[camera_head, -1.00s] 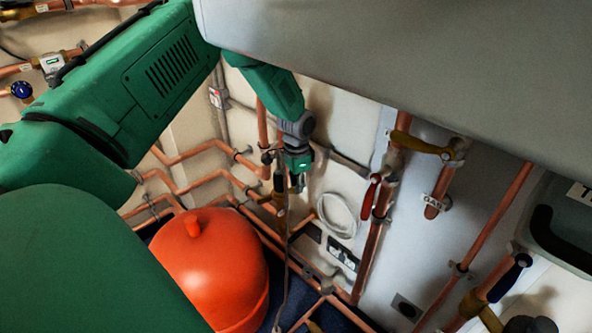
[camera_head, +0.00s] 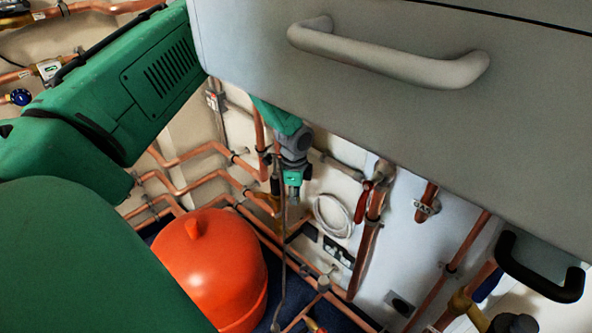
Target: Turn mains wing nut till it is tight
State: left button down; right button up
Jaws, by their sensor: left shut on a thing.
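My left gripper (camera_head: 277,195) is at the end of the green arm that comes in from the left. It points down among the copper pipes beside the white wall, at a brass fitting (camera_head: 268,204). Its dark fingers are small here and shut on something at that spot. The mains wing nut cannot be made out, as the fingers and the gripper body cover that place. My right gripper is not in view.
A grey panel with a bar handle (camera_head: 388,62) hangs close across the upper right and hides the wall behind. An orange tank (camera_head: 215,275) stands below left of the gripper. A red lever (camera_head: 363,202) and coiled white cable (camera_head: 332,216) are to its right.

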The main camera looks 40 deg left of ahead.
pick_arm(q)
jog(key=shift+w+a+r, duration=0.2)
jog(key=shift+w+a, duration=0.05)
jog(key=c, duration=1.6)
grip_release()
jog(key=shift+s, duration=0.1)
jog(key=shift+s+f, duration=0.1)
jog(key=shift+s, duration=0.05)
notch_tip(320, 180, up, 12)
jog(key=shift+f, duration=0.1)
